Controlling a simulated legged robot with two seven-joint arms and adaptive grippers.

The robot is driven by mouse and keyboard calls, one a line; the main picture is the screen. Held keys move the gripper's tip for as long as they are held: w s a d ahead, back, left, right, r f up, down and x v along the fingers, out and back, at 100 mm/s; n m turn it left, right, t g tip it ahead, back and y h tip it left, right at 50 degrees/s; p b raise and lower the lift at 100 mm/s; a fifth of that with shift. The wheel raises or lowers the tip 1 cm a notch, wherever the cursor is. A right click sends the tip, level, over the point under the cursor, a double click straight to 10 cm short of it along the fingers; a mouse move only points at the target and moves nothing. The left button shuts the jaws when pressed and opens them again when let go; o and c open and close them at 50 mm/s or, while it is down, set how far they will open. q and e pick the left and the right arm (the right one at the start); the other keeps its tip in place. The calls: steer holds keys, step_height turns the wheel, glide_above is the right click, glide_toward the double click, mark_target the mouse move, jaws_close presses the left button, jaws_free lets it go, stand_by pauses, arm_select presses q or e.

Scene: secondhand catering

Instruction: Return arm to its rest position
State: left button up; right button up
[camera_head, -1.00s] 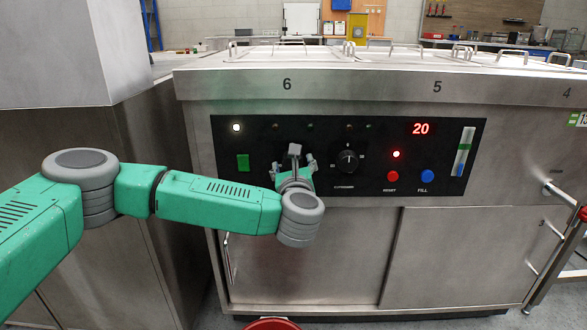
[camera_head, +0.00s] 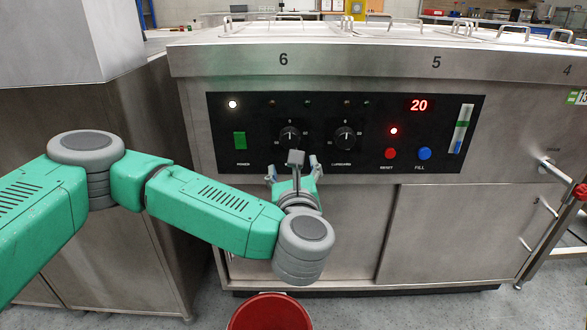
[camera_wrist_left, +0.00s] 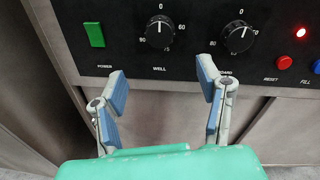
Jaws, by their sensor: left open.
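My left arm comes in from the left in the head view. Its gripper (camera_head: 293,172) is in front of the lower edge of the black control panel (camera_head: 345,165), below the left dial (camera_head: 290,137). In the wrist view my left gripper (camera_wrist_left: 163,93) is open and empty. Its two blue-padded fingers stand apart below the well dial (camera_wrist_left: 160,32) and the right dial (camera_wrist_left: 238,37). They do not hold either dial. My right gripper is not in view.
The steel counter (camera_head: 440,235) with sliding doors fills the middle. The panel carries a green power switch (camera_head: 240,140), a red button (camera_head: 390,153) and a blue button (camera_head: 424,153). A red bucket (camera_head: 268,312) stands on the floor below my arm. A steel cabinet (camera_head: 100,190) stands at left.

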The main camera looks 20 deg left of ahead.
arm_select(q)
steer(key=s+d+f+m+g+h, duration=0.2)
steer(key=s+d+f+m+h, duration=0.35)
steer(key=f+m, duration=0.35)
steer(key=s+d+f+m+g+h, duration=0.2)
steer(key=s+d+f+m+h, duration=0.35)
steer(key=f+m, duration=0.4)
steer(key=s+a+f+m+g, duration=0.2)
steer(key=s+f+m+g, duration=0.2)
steer(key=s+f+m, duration=0.6)
steer(key=s+a+f+m+g+y, duration=0.2)
steer(key=s+a+m+g+y, duration=0.15)
steer(key=s+a+m, duration=0.55)
steer(key=s+a+f+m+g+y, duration=0.25)
steer(key=s+a+m+g, duration=0.3)
steer(key=a, duration=0.75)
step_height(320, 180, up, 18)
steer(key=t+h+p, duration=0.1)
steer(key=p, duration=1.7)
steer(key=shift+d+f, duration=0.15)
steer(key=shift+d, duration=0.05)
